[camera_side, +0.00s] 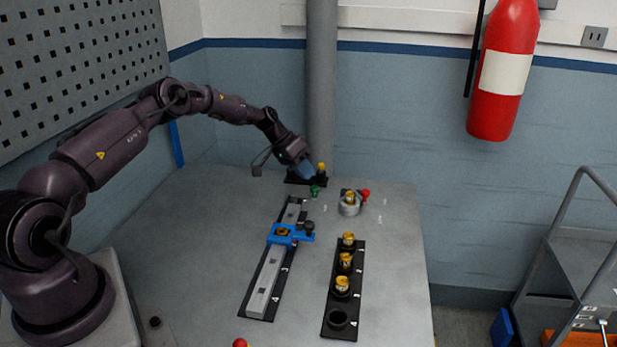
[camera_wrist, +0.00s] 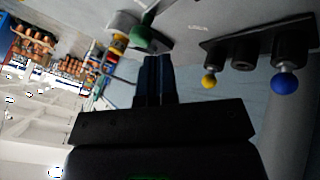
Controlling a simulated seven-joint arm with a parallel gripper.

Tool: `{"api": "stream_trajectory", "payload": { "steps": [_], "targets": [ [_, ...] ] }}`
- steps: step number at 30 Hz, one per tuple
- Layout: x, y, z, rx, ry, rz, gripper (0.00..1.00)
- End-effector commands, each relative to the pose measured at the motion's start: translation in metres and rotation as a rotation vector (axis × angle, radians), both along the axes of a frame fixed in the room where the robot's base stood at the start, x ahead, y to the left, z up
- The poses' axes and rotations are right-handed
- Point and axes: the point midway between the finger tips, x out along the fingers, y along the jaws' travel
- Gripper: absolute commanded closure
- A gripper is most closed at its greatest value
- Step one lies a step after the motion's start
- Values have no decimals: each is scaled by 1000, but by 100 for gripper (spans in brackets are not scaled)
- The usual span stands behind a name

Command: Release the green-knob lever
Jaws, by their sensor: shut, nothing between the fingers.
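The green knob (camera_side: 315,190) of the lever is at the far end of the table in the side view, just below my gripper (camera_side: 309,174). In the wrist view the green knob (camera_wrist: 146,40) is large and lies just past my gripper's dark blue fingertips (camera_wrist: 154,58). The fingers are together with nothing between them. They overlap the knob's lower edge in the picture; I cannot tell whether they touch it. The lever's arm is mostly hidden.
A black plate (camera_wrist: 262,48) bears a yellow knob (camera_wrist: 208,82) and a blue knob (camera_wrist: 285,84), right of my fingers. A round grey fixture (camera_side: 349,208) with a red knob (camera_side: 365,195), a rail with a blue slider (camera_side: 283,240), and a black pulley rack (camera_side: 334,302) stand nearer.

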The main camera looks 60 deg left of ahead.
Motion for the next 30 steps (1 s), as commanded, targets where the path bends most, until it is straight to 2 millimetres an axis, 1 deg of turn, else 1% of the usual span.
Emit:
{"api": "stream_trajectory", "payload": {
  "steps": [1,3,9,15,20,30],
  "targets": [
    [-5,6,11,4,-2,3,100],
    [-12,13,24,5,-2,4,100],
    [-31,30,60,6,1,4,100],
    [-43,40,81,4,1,3,100],
    [-46,42,87,4,2,2,100],
    [-46,43,87,4,3,2,100]
  ]
}}
